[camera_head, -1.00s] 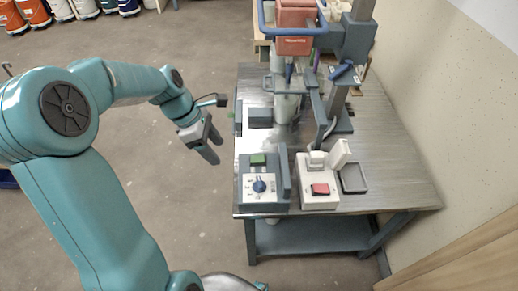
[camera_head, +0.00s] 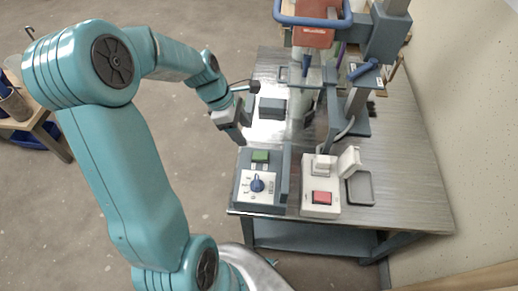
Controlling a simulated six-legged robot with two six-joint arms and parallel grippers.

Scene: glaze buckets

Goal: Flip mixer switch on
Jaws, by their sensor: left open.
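The mixer (camera_head: 315,33) has a red-orange head with a blue ring handle and stands on a grey column at the back of the metal table. At the front edge, a grey control box (camera_head: 260,208) carries a blue knob (camera_head: 257,183) and a green button (camera_head: 260,156). Beside it is a white switch box (camera_head: 312,209) with a red rocker (camera_head: 321,198) and a raised white flap. Which of these is the mixer switch, I cannot tell. My left gripper (camera_head: 243,136) is open and empty, just behind the grey box by the table's left edge. My right gripper is out of view.
A small grey tray (camera_head: 360,190) lies right of the white box. The table's right side (camera_head: 410,180) is bare metal. A dark grey block (camera_head: 272,107) sits behind my left gripper. A wall (camera_head: 475,130) stands at the right.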

